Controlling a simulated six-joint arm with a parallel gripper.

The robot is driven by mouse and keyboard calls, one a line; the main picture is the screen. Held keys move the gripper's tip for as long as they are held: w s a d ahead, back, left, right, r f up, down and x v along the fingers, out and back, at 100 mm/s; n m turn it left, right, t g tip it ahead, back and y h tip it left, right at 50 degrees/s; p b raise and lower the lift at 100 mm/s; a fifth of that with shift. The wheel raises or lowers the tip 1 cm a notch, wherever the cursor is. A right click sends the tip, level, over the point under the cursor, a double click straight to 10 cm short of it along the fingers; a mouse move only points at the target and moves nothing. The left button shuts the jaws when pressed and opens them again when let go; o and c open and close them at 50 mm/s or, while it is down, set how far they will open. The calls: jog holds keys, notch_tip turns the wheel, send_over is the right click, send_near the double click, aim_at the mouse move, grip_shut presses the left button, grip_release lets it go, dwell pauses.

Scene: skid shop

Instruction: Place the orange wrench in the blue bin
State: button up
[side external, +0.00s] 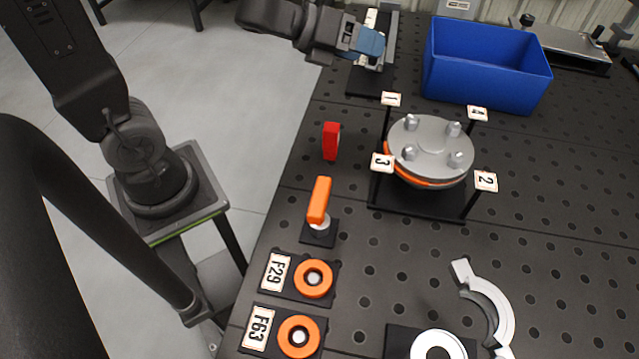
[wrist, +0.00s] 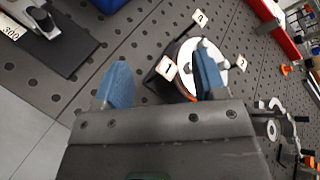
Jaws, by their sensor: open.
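The orange wrench (side external: 319,200) stands in a small black holder near the table's left edge in the side view, orange handle up and a metal part at its foot. The blue bin (side external: 480,80) stands at the back of the table; a blue corner, probably the bin (wrist: 107,4), shows at the top of the wrist view. My gripper (side external: 372,48) is at the back left, left of the bin and well away from the wrench. In the wrist view its blue-tipped fingers (wrist: 162,80) are spread with nothing between them. The wrench is not clearly identifiable there.
A round metal flange (side external: 430,145) with bolts and numbered tags stands mid-table. A red block (side external: 331,141) is behind the wrench. Orange rings (side external: 314,278) on labelled plates lie in front of it. A silver clamp part (side external: 490,305) lies front right. The table's right side is mostly clear.

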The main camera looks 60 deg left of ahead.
jog(key=s+d+f+m+g+h, duration=0.3)
jog(key=f+m+g+h, duration=0.2)
jog(key=m, duration=0.6)
jog(key=m+g+h, duration=0.2)
jog(key=m+g, duration=0.9)
jog(key=m, duration=0.2)
send_near(317, 203)
jog(key=w+a+f, duration=0.3)
jog(key=a+f, duration=0.1)
jog(key=a, duration=0.2)
jog(key=x, duration=0.9)
jog(key=r+x, duration=0.1)
jog(key=x, duration=0.3)
jog(key=shift+s+d+f, duration=0.2)
jog(key=shift+s+d, duration=0.2)
jog(key=shift+d, duration=0.1)
jog(key=shift+c, duration=0.3)
jog(key=shift+h, duration=0.3)
grip_shut()
jog(key=shift+r, duration=0.1)
